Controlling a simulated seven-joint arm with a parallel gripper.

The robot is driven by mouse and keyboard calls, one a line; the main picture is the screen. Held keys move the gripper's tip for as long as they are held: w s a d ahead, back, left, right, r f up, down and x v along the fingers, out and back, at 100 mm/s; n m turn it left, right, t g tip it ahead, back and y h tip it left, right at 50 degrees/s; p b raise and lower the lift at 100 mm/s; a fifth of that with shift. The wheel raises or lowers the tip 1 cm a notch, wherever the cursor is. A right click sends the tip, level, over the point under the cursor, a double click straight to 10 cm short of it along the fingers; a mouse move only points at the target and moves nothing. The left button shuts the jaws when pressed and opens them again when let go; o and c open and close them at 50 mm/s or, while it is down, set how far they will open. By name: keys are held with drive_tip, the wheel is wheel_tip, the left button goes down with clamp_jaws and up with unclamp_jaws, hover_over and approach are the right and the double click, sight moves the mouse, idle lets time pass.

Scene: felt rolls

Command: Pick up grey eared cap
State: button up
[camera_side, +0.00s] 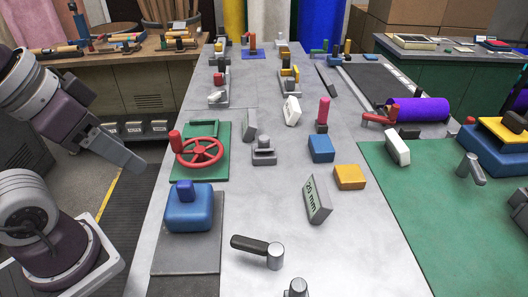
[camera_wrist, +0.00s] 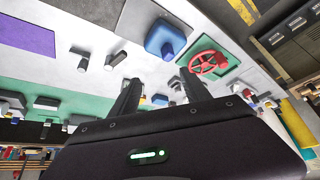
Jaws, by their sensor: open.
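A small grey piece with a stepped, raised top (camera_side: 264,151) stands on the pale grey table, right of the red handwheel; it looks most like the grey eared cap, but I cannot be sure. Another grey piece (camera_side: 297,289) is cut off at the bottom edge of the side view. My gripper (camera_wrist: 162,86) shows in the wrist view with its two dark fingers apart and nothing held between them. A small grey piece (camera_wrist: 174,84) shows beyond the fingers, too small to identify. In the side view my arm is at the left, off the table's left edge.
The red handwheel (camera_side: 199,152) sits on a green plate. A blue block (camera_side: 188,207) is in front of it. A black-handled hammer-like tool (camera_side: 258,249), a "20 mm" block (camera_side: 317,200), a yellow block (camera_side: 349,177) and a blue block (camera_side: 321,148) stand nearby.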

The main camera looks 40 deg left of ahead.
drive_tip(key=w+r+m+g, duration=0.1)
drive_tip(key=w+r+m, duration=0.2)
drive_tip(key=w, duration=0.4)
drive_tip(key=m+g, duration=0.4)
drive_tip(key=m, duration=1)
hover_over(264, 137)
drive_tip(key=s, duration=0.2)
wheel_tip(264, 137, down, 15)
drive_tip(key=shift+w+r, duration=0.1)
drive_tip(key=shift+r, duration=0.05)
drive_tip(key=f, duration=0.1)
drive_tip(key=w+f+m, duration=0.1)
drive_tip(key=f, duration=0.1)
drive_tip(key=shift+w+a+f+g, duration=0.1)
drive_tip(key=shift+w+a+g, duration=0.1)
drive_tip(key=shift+g, duration=0.1)
drive_tip(key=f, duration=0.6)
drive_tip(key=shift+w+d+f, duration=0.1)
drive_tip(key=shift+d+f, duration=0.15)
drive_tip(key=shift+f, duration=0.15)
clamp_jaws()
